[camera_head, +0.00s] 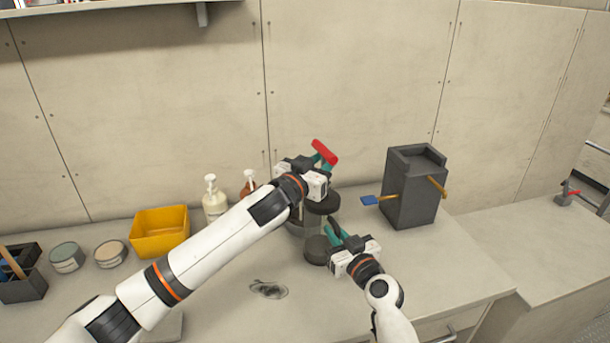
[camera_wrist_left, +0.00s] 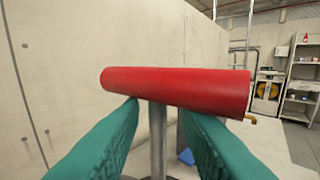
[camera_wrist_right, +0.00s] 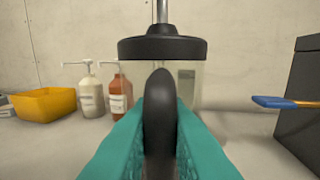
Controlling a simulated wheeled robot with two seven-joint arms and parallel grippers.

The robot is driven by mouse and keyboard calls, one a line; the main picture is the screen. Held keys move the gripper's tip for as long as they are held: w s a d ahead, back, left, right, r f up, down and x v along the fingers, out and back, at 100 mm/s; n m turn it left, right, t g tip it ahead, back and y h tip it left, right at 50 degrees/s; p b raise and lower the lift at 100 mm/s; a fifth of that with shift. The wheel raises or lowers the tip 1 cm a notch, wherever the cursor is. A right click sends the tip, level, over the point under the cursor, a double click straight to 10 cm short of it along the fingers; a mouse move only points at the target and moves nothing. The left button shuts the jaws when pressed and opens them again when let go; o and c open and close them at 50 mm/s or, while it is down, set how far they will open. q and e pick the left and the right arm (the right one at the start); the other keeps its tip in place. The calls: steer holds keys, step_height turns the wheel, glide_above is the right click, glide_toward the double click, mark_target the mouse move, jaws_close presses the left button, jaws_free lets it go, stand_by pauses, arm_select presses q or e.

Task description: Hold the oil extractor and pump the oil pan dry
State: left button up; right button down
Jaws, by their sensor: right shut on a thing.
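The oil extractor (camera_head: 313,228) stands on the bench, with a clear body and a black lid (camera_wrist_right: 162,47). A metal rod (camera_wrist_left: 158,140) rises from it to a red T-handle (camera_head: 324,152), also seen in the left wrist view (camera_wrist_left: 175,88). My left gripper (camera_head: 318,164) is at the handle, its fingers apart on either side of the rod just under the red bar, with gaps showing. My right gripper (camera_head: 335,234) is shut on the extractor's black side grip (camera_wrist_right: 160,115). I cannot make out the oil pan for certain; my left arm hides part of the bench.
A dark grey box (camera_head: 410,190) with a blue-tipped tool stands right of the extractor. A yellow bin (camera_head: 160,233), pump bottles (camera_head: 213,200) and tins (camera_head: 66,257) stand at left. A dark patch (camera_head: 268,289) marks the front bench. The bench's right front is clear.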

arm_select(q)
steer(key=v, duration=1)
steer(key=shift+s+a, duration=0.25)
steer(key=shift+a, duration=0.05)
stand_by(0.9)
